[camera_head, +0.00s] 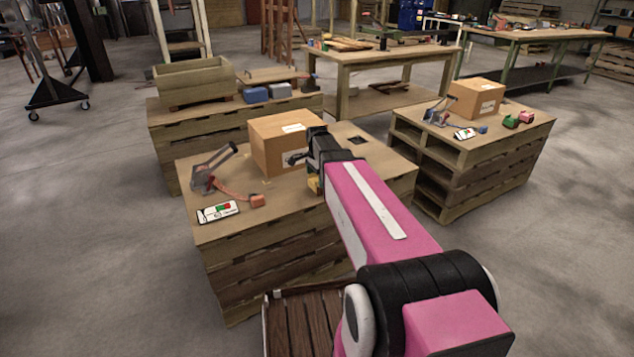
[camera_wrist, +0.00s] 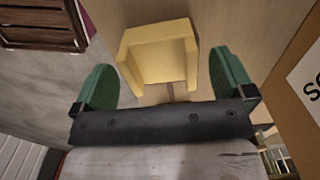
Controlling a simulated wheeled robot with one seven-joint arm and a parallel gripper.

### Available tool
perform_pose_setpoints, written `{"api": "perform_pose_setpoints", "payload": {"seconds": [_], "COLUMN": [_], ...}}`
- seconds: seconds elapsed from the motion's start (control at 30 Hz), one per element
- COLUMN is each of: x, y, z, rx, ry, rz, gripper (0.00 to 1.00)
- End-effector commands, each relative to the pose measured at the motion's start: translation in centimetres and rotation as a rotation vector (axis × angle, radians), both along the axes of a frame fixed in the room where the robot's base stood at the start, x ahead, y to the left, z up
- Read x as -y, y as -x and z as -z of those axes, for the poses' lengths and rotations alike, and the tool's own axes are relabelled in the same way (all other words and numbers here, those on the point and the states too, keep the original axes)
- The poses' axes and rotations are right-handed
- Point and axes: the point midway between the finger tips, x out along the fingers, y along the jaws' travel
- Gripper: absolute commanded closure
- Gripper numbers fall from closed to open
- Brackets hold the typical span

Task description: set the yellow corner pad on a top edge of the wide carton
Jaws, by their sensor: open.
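The yellow corner pad (camera_wrist: 160,62) shows in the wrist view as a U-shaped block on the wooden surface. My gripper (camera_wrist: 162,66) is open, with one green finger on each side of the pad and gaps visible between. In the head view only a small bit of the yellow pad (camera_head: 313,184) shows below my wrist. The wide carton (camera_head: 268,152) is a brown box with a white label, on the near crate table behind my wrist. Its side (camera_wrist: 290,90) shows at the right of the wrist view. My wrist hides part of the carton's right side.
A strapping tool (camera_head: 212,170) and a labelled white device (camera_head: 218,212) lie left on the near table (camera_head: 215,235). A smaller carton (camera_head: 476,98) stands on the right crate table. A wooden box (camera_head: 195,82) is on the back-left one. Floor gaps separate the tables.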

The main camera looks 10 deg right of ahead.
Motion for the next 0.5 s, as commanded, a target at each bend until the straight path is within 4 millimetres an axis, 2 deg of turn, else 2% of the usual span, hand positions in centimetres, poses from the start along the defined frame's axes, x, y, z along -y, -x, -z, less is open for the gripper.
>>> {"api": "perform_pose_setpoints", "payload": {"seconds": [0.13,0.17,0.3,0.5], "x": [0.0,0.0,-0.01,-0.01], "y": [0.0,0.0,0.01,0.0], "z": [-0.02,-0.03,-0.04,-0.04], "rx": [0.0,0.0,0.0,0.0], "ry": [0.0,0.0,0.0,0.0], "rz": [0.0,0.0,0.0,0.0], "gripper": [0.0,0.06,0.52,0.53]}}
